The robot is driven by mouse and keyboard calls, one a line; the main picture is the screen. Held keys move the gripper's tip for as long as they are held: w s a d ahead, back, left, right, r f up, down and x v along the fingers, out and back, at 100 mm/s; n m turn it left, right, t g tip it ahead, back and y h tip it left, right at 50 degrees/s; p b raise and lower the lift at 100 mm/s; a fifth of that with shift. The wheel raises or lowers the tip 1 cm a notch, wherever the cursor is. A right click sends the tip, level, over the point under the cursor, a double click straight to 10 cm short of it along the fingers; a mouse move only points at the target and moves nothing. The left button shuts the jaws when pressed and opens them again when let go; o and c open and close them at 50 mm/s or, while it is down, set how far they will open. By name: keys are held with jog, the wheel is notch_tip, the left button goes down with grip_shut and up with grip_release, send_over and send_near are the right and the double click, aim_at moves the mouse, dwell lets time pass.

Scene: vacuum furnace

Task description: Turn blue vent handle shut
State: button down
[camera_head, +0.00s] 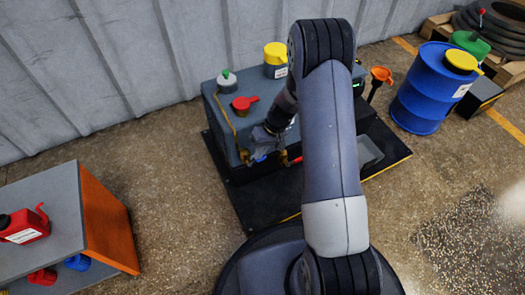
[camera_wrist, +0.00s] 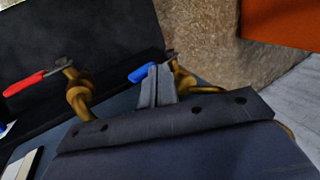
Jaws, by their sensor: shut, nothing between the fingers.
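The blue vent handle (camera_wrist: 141,73) is a short blue lever by a brass valve (camera_wrist: 183,80) on the front of the grey machine. It shows small in the head view (camera_head: 260,158). My gripper (camera_wrist: 157,72) is shut, with its fingertips together right beside the blue handle in the wrist view. The fingers hide part of the handle and of its joint to the valve. I cannot tell whether they touch it. In the head view my gripper (camera_head: 257,152) is at the machine's front, low down.
A red handle (camera_wrist: 24,83) on another brass valve (camera_wrist: 80,94) is to the left in the wrist view. A black mat (camera_head: 250,207) lies under the machine (camera_head: 225,140). A blue drum (camera_head: 415,95) stands right; a bench with an orange side (camera_head: 103,222) stands left.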

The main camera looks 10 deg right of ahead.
dwell(0.3)
jog(key=r+p, duration=0.1)
jog(key=r, duration=0.1)
jog(key=a+r+p, duration=0.1)
jog(key=r+p, duration=0.1)
jog(key=shift+s+r, duration=0.1)
jog(key=shift+r, duration=0.25)
jog(key=w+d+r+p, duration=0.2)
jog(key=d+r, duration=0.2)
jog(key=d, duration=0.4)
jog(key=shift+r, duration=0.3)
jog(key=shift+w+d, duration=0.1)
jog(key=b, duration=0.2)
send_near(250, 163)
jog(key=shift+s+a+f, duration=0.25)
jog(key=shift+a+f, duration=0.3)
jog(key=shift+a, duration=0.15)
jog(key=shift+s+a+f+h+p, duration=0.2)
jog(key=shift+a+f+h+p, duration=0.5)
jog(key=shift+p, duration=0.55)
jog(key=shift+s+a+t+h+p, duration=0.15)
jog(key=shift+a+t+h+p, duration=0.3)
jog(key=shift+h, duration=0.55)
jog(key=shift+a, duration=0.15)
